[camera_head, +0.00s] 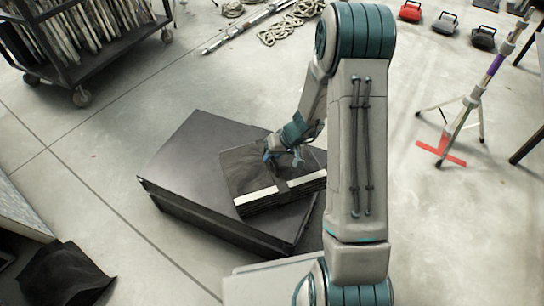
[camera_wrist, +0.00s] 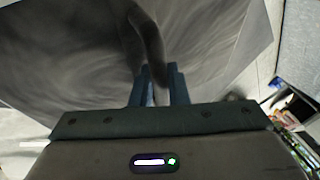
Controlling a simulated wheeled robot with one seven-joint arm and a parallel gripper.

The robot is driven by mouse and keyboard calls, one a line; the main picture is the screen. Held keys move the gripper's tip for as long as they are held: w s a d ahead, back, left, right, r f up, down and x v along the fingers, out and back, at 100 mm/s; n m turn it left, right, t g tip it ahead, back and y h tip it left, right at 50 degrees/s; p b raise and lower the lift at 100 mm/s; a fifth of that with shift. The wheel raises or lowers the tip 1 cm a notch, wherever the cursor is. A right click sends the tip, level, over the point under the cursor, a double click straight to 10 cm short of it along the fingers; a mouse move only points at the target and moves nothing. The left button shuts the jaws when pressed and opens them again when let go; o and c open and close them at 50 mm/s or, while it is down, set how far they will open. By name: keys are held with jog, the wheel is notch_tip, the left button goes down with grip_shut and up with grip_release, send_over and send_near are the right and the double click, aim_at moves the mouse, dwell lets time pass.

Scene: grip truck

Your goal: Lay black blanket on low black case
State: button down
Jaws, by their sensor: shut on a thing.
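The low black case (camera_head: 190,152) lies on the floor in the middle of the head view, its flat top bare on the left. The folded black blanket (camera_head: 245,168), with a white stripe along its near edge and a dark band across it, is over the right part of the case top. My gripper (camera_head: 285,158) is over the blanket, shut on it near the band. In the wrist view my fingers (camera_wrist: 158,82) close on a dark strap-like piece (camera_wrist: 147,35) in front of a broad dark surface. Whether the blanket's underside fully touches the case is hidden.
A black cart (camera_head: 105,45) with hanging pale pieces stands at the upper left. A tripod stand (camera_head: 468,105) is at the right. Ropes (camera_head: 290,25) and small red, grey and black items lie at the back. A dark sheet (camera_head: 65,275) is at the lower left. Floor left of the case is clear.

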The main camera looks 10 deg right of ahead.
jog(key=shift+f, duration=0.1)
jog(key=c, duration=1.8)
grip_release()
jog(key=shift+b, duration=0.3)
jog(key=o, duration=0.4)
jog(key=shift+r+p, duration=0.35)
jog(key=shift+p, duration=0.1)
jog(key=p+v, duration=0.4)
jog(key=v, duration=0.7)
jog(key=s+a+r+g+h, duration=0.1)
jog(key=s+a+r, duration=0.3)
jog(key=s+r, duration=0.65)
jog(key=s+d+r+m+h, duration=0.1)
jog(key=s+r+h, duration=0.3)
jog(key=s, duration=0.6)
jog(key=shift+s+d+r, duration=0.25)
jog(key=shift+d+r, duration=0.3)
jog(key=shift+r, duration=0.75)
